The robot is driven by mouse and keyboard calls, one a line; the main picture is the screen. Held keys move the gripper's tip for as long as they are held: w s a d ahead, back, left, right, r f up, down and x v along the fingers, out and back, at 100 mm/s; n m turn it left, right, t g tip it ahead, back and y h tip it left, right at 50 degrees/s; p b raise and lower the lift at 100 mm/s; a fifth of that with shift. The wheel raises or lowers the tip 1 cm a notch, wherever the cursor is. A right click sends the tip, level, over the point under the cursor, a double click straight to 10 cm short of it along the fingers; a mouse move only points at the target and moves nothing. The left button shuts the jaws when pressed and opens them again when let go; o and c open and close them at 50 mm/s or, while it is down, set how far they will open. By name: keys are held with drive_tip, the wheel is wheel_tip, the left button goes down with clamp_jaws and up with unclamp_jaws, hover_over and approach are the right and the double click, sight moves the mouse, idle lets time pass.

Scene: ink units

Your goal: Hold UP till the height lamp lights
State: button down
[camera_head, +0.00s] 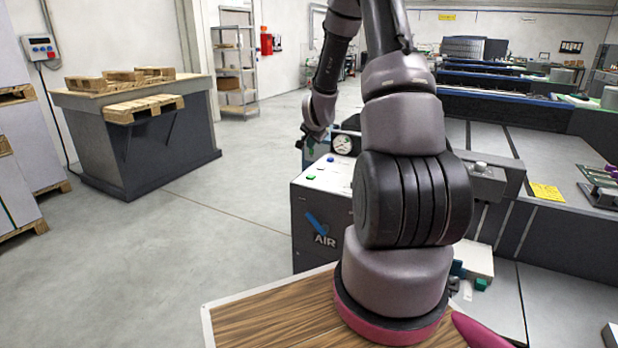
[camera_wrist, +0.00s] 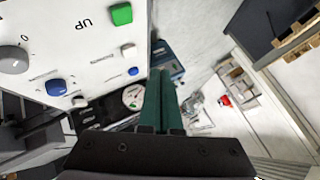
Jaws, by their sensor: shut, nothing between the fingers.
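The white control panel is the top of the grey box marked AIR (camera_head: 320,225). In the wrist view the panel (camera_wrist: 55,45) shows upside-down lettering "UP" beside a green button (camera_wrist: 121,13). It also carries a blue button (camera_wrist: 56,87), a second blue button (camera_wrist: 133,71), a grey knob (camera_wrist: 13,60) and small pale round parts (camera_wrist: 128,50). I cannot tell which part is the height lamp; none looks clearly lit. My gripper (camera_wrist: 160,75) has green fingers shut together and empty, by the panel's edge, apart from the green button. In the head view my gripper (camera_head: 309,150) is small and partly hidden.
A pressure gauge (camera_head: 343,144) sits behind the panel. A wooden tabletop (camera_head: 270,320) lies in front. A dark bench with pallets (camera_head: 125,105) and a wall box (camera_head: 40,48) stand left. Machine tables (camera_head: 570,240) fill the right. The floor (camera_head: 180,250) between is clear.

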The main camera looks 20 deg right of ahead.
sight(311, 177)
drive_tip(key=shift+f, duration=0.1)
drive_tip(key=shift+f, duration=4.3)
drive_tip(key=shift+f, duration=0.1)
drive_tip(key=shift+f, duration=0.3)
